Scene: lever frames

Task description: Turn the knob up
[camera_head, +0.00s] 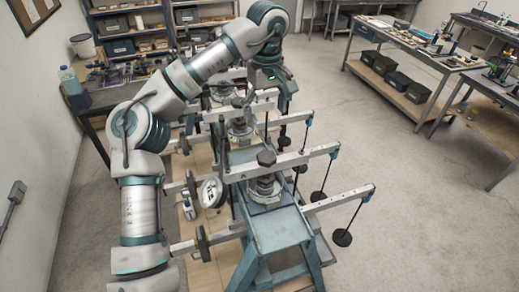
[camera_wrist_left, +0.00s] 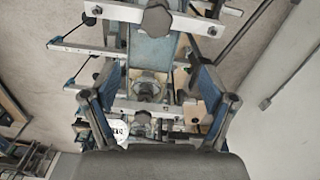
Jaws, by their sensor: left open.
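Lever frames with white beams (camera_head: 325,150) stand in a row on a teal stand (camera_head: 280,230). A dark knob (camera_head: 266,158) tops the round metal mount of the nearer frame. A dark knob (camera_wrist_left: 155,20) also shows at the top of the left wrist view, and another (camera_wrist_left: 142,117) lies lower between the fingers. I cannot tell which knob the task means. My left gripper (camera_head: 250,98) is above the farther frames, beyond the nearer knob. In the left wrist view my left gripper (camera_wrist_left: 155,72) has its fingers wide apart, with nothing held. My right gripper is not in view.
Black weights (camera_head: 342,238) hang from rods at the beam ends on the right. A round white dial (camera_head: 212,193) sits left of the stand. Shelves stand behind, and a workbench (camera_head: 420,55) is at the right. The floor (camera_head: 410,190) between is clear.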

